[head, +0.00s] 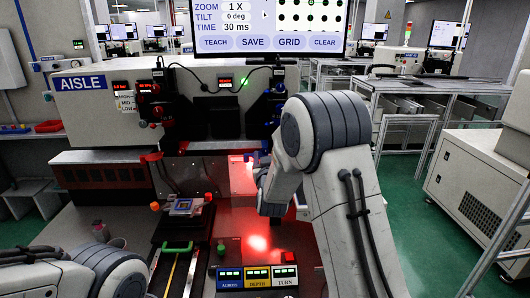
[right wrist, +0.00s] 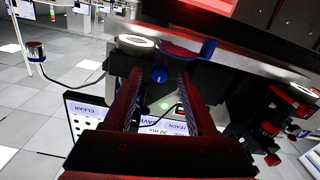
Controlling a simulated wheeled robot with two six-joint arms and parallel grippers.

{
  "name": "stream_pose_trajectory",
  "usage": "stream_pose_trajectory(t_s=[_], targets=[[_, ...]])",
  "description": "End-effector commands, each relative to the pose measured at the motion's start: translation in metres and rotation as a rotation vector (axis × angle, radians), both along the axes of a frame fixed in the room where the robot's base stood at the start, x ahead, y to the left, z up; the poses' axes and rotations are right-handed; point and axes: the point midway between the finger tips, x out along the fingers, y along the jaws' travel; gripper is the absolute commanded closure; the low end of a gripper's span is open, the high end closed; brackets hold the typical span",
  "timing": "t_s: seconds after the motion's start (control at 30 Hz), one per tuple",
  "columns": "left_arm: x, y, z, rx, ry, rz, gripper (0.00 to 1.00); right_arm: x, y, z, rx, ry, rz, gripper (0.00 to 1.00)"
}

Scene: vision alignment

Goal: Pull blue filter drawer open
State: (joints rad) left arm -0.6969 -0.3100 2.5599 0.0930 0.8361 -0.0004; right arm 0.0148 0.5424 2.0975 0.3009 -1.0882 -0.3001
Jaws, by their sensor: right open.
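A blue curved handle (right wrist: 187,50), which looks like that of the blue filter drawer, shows in the right wrist view on the underside of a dark housing. My right gripper (right wrist: 160,72) is open, its two dark red fingers pointing toward the housing. The handle lies just beyond the fingertips, and no contact is visible. A small blue knob (right wrist: 159,75) shows between the fingertips. In the head view my right arm hides most of its gripper and much of the machine's right side; the handle cannot be made out there. My left arm is at lower left, its gripper out of view.
The AISLE machine (head: 100,97) fills the left and middle. A monitor (head: 268,28) hangs above it. A button panel (head: 257,277) and a green handle (head: 177,248) are at the front. Metal-framed benches (head: 430,85) stand at right, with green floor free between.

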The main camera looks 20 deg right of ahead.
Motion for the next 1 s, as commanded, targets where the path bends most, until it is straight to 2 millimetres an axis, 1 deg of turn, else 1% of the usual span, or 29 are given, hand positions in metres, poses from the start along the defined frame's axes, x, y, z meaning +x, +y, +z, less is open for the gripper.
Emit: stream_pose_trajectory(t_s=[0.03, 0.13, 0.4, 0.43, 0.47, 0.5, 0.57, 1.0], targets=[[0.0000, 0.0000, 0.0018, 0.000, 0.000, 0.000, 0.50, 0.0046, -0.0015, 0.0006, 0.000, 0.000, 0.000, 0.43], [0.0000, 0.0000, 0.0024, 0.000, 0.000, 0.000, 0.50, 0.0093, -0.0029, -0.0001, -0.001, 0.000, 0.000, 0.43], [0.0000, 0.0000, 0.0021, 0.000, 0.000, 0.000, 0.50, 0.0107, -0.0032, -0.0002, 0.000, 0.000, 0.001, 0.43], [0.0000, 0.0000, 0.0021, 0.000, 0.000, 0.000, 0.50, 0.0106, -0.0032, -0.0002, 0.000, 0.000, 0.001, 0.51], [0.0000, 0.0000, 0.0021, 0.000, 0.000, 0.000, 0.50, 0.0107, -0.0031, -0.0002, 0.000, 0.000, 0.001, 0.62], [0.0000, 0.0000, 0.0021, 0.000, 0.000, 0.000, 0.50, 0.0106, -0.0031, -0.0002, 0.000, 0.000, 0.001, 0.77], [0.0000, 0.0000, 0.0021, 0.000, 0.000, 0.000, 0.50, 0.0106, -0.0031, -0.0001, 0.000, 0.000, 0.001, 1.00], [0.0000, 0.0000, 0.0021, 0.000, 0.000, 0.000, 0.50, 0.0103, -0.0031, -0.0001, 0.000, 0.000, 0.001, 1.00]])
